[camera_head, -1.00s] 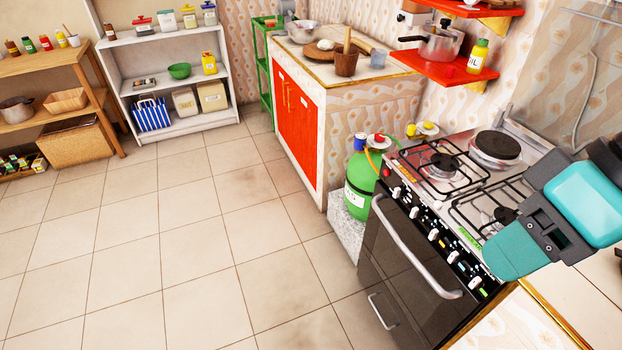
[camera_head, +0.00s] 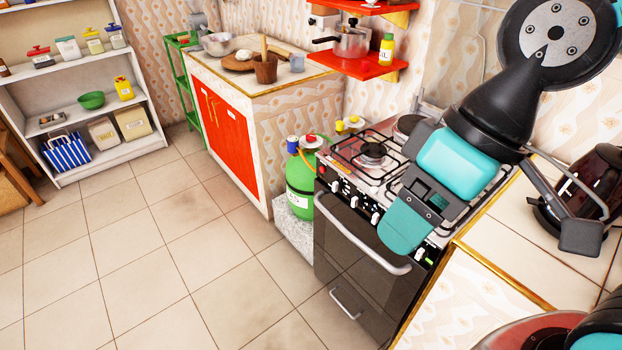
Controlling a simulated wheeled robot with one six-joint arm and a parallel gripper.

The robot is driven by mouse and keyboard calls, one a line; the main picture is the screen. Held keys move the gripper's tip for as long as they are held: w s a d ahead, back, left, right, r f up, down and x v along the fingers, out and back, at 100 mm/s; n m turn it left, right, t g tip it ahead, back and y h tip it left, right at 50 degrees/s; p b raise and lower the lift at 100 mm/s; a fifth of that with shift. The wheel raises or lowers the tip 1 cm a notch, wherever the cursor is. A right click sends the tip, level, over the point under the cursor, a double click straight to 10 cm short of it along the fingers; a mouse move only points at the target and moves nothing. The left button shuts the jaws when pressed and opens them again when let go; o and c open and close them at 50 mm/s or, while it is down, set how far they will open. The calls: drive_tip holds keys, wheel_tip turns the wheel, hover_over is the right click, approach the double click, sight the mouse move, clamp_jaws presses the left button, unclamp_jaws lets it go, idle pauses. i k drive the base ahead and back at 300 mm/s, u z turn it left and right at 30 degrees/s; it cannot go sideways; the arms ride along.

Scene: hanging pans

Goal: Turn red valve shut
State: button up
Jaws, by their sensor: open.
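The red valve (camera_head: 310,139) is a small red knob on top of the green gas cylinder (camera_head: 300,178). The cylinder stands upright between the red-doored cabinet and the stove. A blue-capped part (camera_head: 292,142) sits beside the valve, and an orange hose is at the cylinder's top. My gripper (camera_head: 490,228) is at the right, black with a teal finger. It is open and shows nothing held. It appears over the right side of the stove and the counter, well to the right of the valve and apart from it.
The stove (camera_head: 362,240) with pan grates stands just right of the cylinder. A red shelf (camera_head: 365,66) with a pot hangs above. The red-doored cabinet (camera_head: 228,135) is to the left. A dark kettle (camera_head: 606,180) is on the right counter (camera_head: 485,248). The tiled floor (camera_head: 170,250) is clear.

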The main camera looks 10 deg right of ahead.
sight(311, 137)
drive_tip(key=u, duration=0.5)
drive_tip(key=k, duration=0.6)
drive_tip(key=u, duration=0.85)
drive_tip(key=i, duration=2.35)
drive_tip(key=z, duration=0.9)
drive_tip(key=i, duration=1.05)
drive_tip(key=z, duration=1.45)
drive_tip(key=i, duration=0.5)
drive_tip(key=z, duration=0.25)
